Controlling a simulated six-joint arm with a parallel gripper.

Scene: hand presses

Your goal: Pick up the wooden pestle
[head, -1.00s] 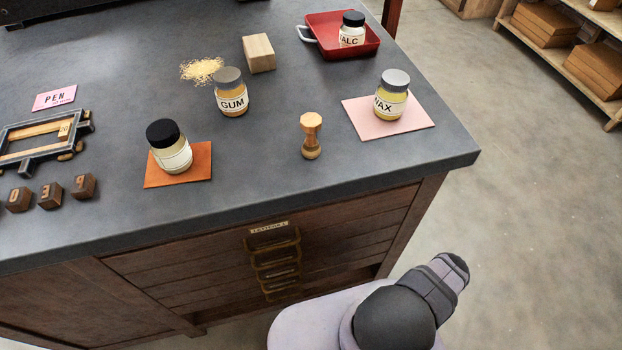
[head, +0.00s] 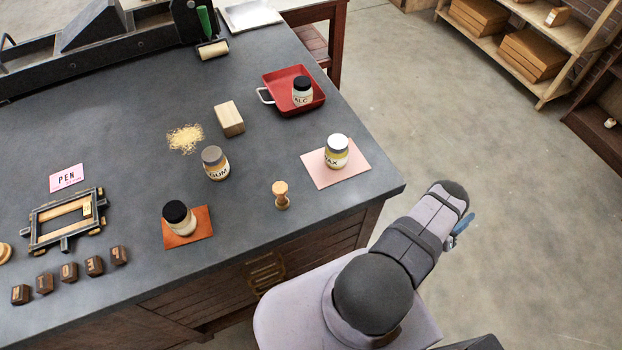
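The wooden pestle (head: 281,195) stands upright on the dark bench top near its front right edge. It is small and light brown, with a wide head, a narrow waist and a wider foot. Nothing touches it. My arm rises at the lower right, beyond the bench edge and apart from the pestle. My gripper's fingers do not show; only arm links and a small blue part are visible.
The WAX jar (head: 337,152) stands on a pink sheet (head: 318,176) right of the pestle. The GUM jar (head: 215,163) is at its upper left. A dark-lidded jar (head: 180,218) stands on an orange sheet (head: 207,232). A red tray (head: 277,77) holds the ALC jar (head: 302,91).

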